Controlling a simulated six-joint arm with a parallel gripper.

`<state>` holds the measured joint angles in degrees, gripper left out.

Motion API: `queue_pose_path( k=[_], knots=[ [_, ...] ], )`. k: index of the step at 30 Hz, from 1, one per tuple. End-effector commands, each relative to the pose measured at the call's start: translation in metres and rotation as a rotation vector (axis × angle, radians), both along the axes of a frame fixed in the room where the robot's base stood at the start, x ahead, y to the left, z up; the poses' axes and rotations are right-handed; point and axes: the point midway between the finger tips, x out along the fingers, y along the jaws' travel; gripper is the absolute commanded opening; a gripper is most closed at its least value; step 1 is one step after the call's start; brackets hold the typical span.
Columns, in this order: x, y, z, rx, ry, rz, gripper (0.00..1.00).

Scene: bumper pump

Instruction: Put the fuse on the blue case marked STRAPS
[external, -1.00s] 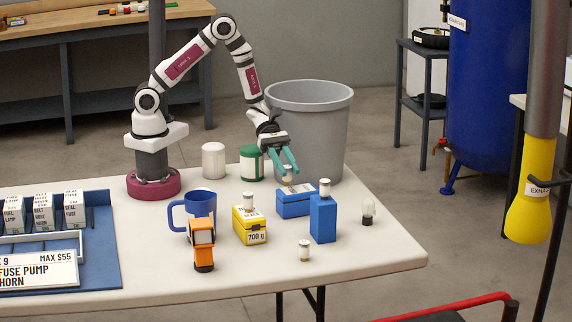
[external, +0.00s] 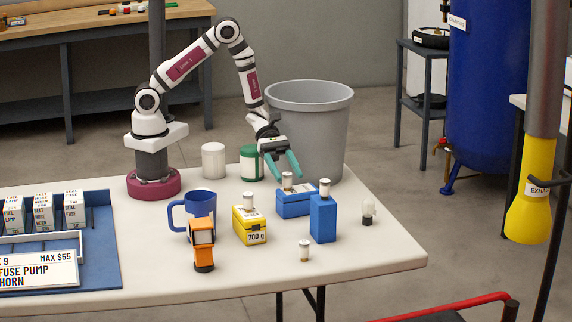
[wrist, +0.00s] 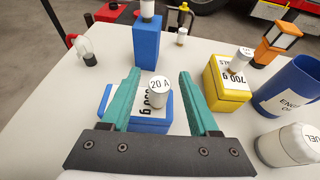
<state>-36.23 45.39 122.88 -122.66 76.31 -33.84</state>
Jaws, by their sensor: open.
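A small fuse with a white top marked 20 A (wrist: 160,88) stands upright on the low blue case (wrist: 162,124). In the external view the fuse (external: 287,181) is on the case (external: 293,205) too. The case's label is partly hidden in the wrist view; I cannot read STRAPS on it. My gripper (external: 284,170) is open above the case. In the wrist view its teal fingers (wrist: 160,74) are spread to both sides of the fuse, with gaps between. Similar fuses stand on the tall blue box (external: 323,219), on the yellow case (external: 250,227) and on the table (external: 304,251).
A clear bulb (external: 368,212) stands right of the tall blue box. A blue mug (external: 200,205) and an orange tool (external: 203,248) stand left of the yellow case. White (external: 213,161) and green (external: 250,163) canisters are behind. A grey bin (external: 310,130) stands beyond the table.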

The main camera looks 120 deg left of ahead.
Motion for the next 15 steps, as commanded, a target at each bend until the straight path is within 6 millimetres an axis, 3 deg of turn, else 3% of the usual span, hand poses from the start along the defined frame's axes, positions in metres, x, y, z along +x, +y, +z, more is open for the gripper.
queue_pose_path(
  k=[9,15],
  knots=[
    [-0.055,0.044,0.029,0.001,-0.001,0.008,0.61],
    [-0.079,0.062,0.041,0.000,-0.001,0.003,0.61]
  ],
)
